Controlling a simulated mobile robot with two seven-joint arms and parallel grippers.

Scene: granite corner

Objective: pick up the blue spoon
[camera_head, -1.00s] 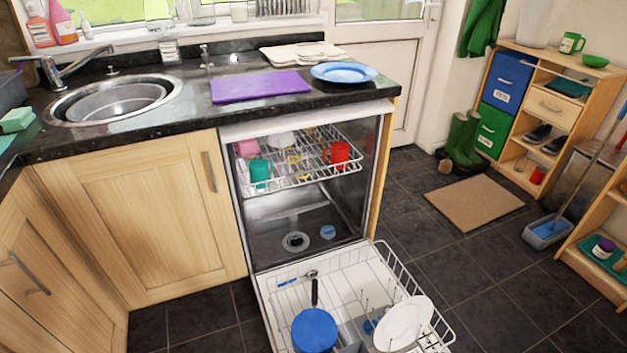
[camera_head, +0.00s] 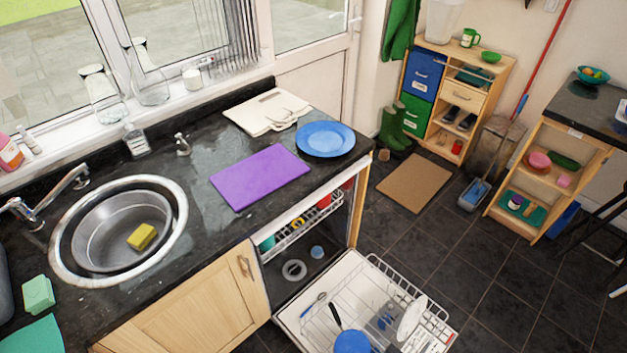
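I cannot make out a blue spoon for certain. A small slim utensil (camera_head: 314,304), bluish in part, lies at the left of the open dishwasher's lower rack (camera_head: 378,262); it is too small to tell whether it is a spoon. Beside it is a round blue pan (camera_head: 352,342) with a black handle. A white plate (camera_head: 411,316) stands tilted at the rack's right. Neither of my grippers is in view.
The lowered dishwasher door (camera_head: 290,318) juts over the floor.

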